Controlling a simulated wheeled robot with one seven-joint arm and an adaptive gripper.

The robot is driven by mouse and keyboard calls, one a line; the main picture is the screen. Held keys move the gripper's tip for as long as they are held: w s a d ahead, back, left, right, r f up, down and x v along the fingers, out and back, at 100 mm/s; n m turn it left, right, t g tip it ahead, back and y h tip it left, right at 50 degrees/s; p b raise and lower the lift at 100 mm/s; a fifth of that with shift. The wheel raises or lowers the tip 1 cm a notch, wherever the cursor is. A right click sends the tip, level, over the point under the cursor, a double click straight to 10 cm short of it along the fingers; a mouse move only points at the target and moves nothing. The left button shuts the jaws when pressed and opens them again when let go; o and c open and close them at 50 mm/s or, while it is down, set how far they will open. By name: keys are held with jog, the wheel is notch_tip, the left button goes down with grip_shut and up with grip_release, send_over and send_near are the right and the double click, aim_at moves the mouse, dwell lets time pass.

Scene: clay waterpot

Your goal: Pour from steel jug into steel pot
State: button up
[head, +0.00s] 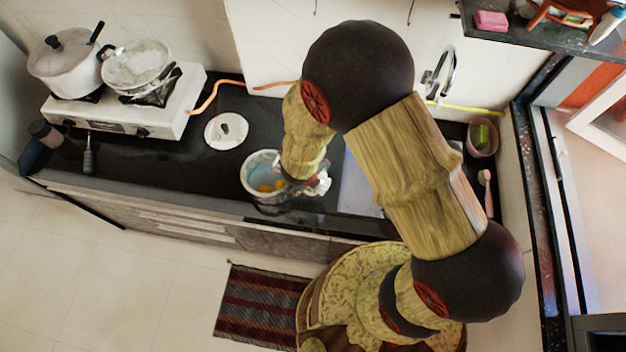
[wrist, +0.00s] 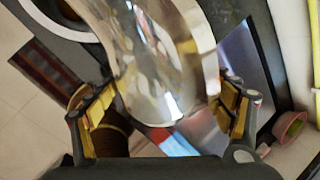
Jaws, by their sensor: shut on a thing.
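The steel jug (wrist: 150,65) is shiny and fills the middle of the wrist view between the two fingers of my gripper (wrist: 163,105). My gripper is shut on it. In the head view a small bright part of the jug (head: 320,184) shows beside the right side of the steel pot, partly hidden by my arm. Its exact tilt is hard to tell. The steel pot (head: 248,181) stands on the dark counter near its front edge, with yellow-orange round things in it. My gripper (head: 303,181) is at the pot's right side. My arm hides part of the pot.
A white stove (head: 160,118) at the left bears a lidded pot (head: 62,68) and another pot (head: 136,66). A white plate (head: 226,131) lies behind the steel pot. The sink and faucet (head: 440,70) are at the right. Dark counter left of the pot is free.

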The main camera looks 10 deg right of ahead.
jog(key=f+b, duration=0.1)
jog(key=b, duration=0.2)
jog(key=shift+d+y, duration=0.1)
jog(key=shift+y, duration=0.3)
jog(key=shift+f+t+b, duration=0.1)
jog(key=shift+t+b, duration=0.3)
jog(key=shift+b, duration=0.75)
jog(key=shift+y+b, duration=0.4)
jog(key=shift+b, duration=0.55)
jog(key=shift+b, duration=0.45)
jog(key=b, duration=0.3)
jog(key=shift+f+m+t+y, duration=0.3)
jog(key=shift+t+y, duration=0.1)
jog(key=shift+b, duration=0.8)
jog(key=b, duration=0.2)
jog(key=t+y+b, duration=0.1)
jog(key=b, duration=0.2)
jog(key=shift+w+a+r+y+b, duration=0.1)
jog(key=shift+w+a+y+b, duration=0.2)
jog(key=shift+a+b, duration=0.1)
